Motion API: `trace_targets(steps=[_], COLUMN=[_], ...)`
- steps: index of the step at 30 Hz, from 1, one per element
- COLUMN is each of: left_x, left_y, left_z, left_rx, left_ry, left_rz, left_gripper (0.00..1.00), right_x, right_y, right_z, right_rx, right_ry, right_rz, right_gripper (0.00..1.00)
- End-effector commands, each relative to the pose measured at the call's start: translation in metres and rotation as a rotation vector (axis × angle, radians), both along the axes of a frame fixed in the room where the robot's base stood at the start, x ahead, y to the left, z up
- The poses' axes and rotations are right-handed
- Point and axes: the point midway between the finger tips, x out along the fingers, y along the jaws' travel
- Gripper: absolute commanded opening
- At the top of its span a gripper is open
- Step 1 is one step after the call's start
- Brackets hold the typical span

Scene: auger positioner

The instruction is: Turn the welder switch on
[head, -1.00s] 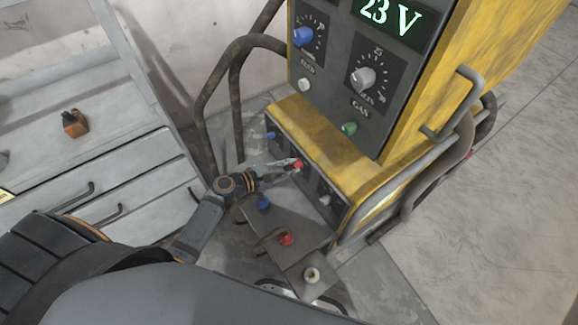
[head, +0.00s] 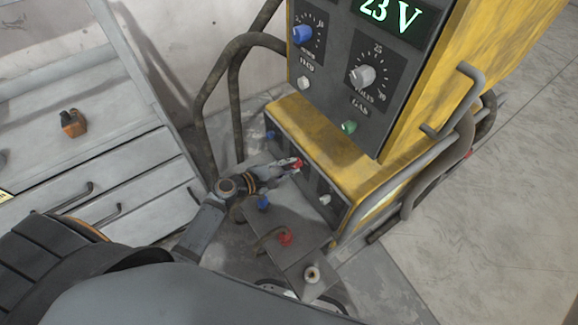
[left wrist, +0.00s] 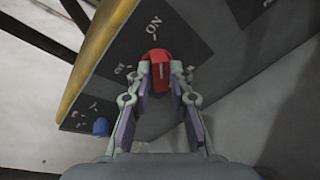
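The yellow welder (head: 345,165) stands right of centre in the head view. Its red switch knob (head: 297,163) is on the low dark front panel; in the left wrist view the knob (left wrist: 159,68) has a pale line on its face and sits just below the "ON" label (left wrist: 153,25). My left gripper (head: 285,166) is at the knob. In the left wrist view its fingertips (left wrist: 160,75) lie on both sides of the knob, closed against it as far as I can see. The fingers partly hide the knob in the head view. My right gripper is out of view.
A blue knob (head: 270,135) and a white knob (head: 324,200) flank the switch. Connectors, one red (head: 285,238), sit on the ledge below. A grey drawer cabinet (head: 105,165) stands at left, with bent pipes (head: 236,85) behind. Floor at right is clear.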

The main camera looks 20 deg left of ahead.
Motion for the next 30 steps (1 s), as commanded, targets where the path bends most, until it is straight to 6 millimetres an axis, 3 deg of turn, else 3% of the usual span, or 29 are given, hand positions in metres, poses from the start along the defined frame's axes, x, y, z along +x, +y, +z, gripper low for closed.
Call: trace_targets(steps=[3, 14, 24, 30], left_x=[0.0, -0.005, -0.067, -0.086], left_y=[0.0, 0.004, 0.051, 0.066], left_z=[0.0, 0.001, 0.021, 0.03], left_rx=[-0.001, 0.0, 0.006, 0.001], left_ry=[0.0, 0.001, 0.005, 0.0], left_rz=[0.001, 0.001, -0.005, -0.002], left_gripper=[0.39, 0.39, 0.39, 0.39], right_x=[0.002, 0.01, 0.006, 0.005], right_y=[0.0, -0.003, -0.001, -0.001], right_z=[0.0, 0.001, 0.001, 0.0], right_rx=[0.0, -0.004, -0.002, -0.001], right_ry=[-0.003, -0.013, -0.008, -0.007], right_rz=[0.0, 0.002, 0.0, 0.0], right_gripper=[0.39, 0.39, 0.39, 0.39])
